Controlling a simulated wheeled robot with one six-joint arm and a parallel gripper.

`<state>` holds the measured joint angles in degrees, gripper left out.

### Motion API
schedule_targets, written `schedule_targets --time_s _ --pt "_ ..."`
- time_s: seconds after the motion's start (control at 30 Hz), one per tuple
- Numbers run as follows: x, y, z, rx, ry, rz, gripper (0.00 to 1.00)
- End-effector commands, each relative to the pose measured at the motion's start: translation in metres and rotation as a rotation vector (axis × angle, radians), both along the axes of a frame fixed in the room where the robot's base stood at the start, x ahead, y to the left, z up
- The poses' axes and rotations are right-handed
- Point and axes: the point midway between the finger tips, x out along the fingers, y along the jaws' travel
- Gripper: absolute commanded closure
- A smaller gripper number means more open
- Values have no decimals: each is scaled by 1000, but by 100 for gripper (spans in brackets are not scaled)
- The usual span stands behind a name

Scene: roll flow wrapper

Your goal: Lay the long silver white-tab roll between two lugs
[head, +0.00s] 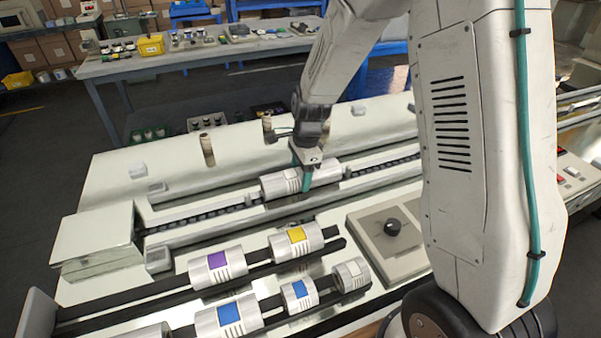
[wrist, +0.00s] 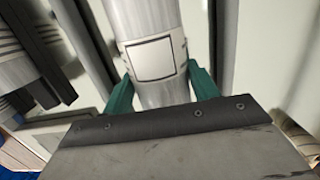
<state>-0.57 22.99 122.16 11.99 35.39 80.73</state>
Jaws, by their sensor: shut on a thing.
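The long silver roll with a white tab (head: 283,184) is at the chain channel (head: 200,209) of the machine, lengthwise along it. In the wrist view the silver roll (wrist: 150,22) shows its white square tab (wrist: 151,60) facing the camera. My gripper (head: 307,178) is shut on the roll, with one green finger on each side; the fingers also show in the wrist view (wrist: 162,90). The lugs at the roll's ends are hard to make out, and I cannot tell whether the roll touches the channel floor.
Rolls with purple (head: 218,266), yellow (head: 297,242) and blue tabs (head: 240,314), and a short white-tab roll (head: 350,274), lie on dark rails in front. A knob panel (head: 388,238) stands at right. A box-shaped housing (head: 97,240) stands at the channel's left end.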

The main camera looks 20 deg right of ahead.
Motion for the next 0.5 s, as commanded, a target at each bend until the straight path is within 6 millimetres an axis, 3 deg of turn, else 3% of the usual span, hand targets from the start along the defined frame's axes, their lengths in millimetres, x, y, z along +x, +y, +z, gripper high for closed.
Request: schedule_targets --time_s 0.37,0.4,0.47,0.5 --pt "0 0 -6 0 -1 0 91" --pt "0 0 -6 0 -2 0 33" --pt "0 0 -6 0 -2 0 16" --pt "0 0 -6 0 -1 0 15"
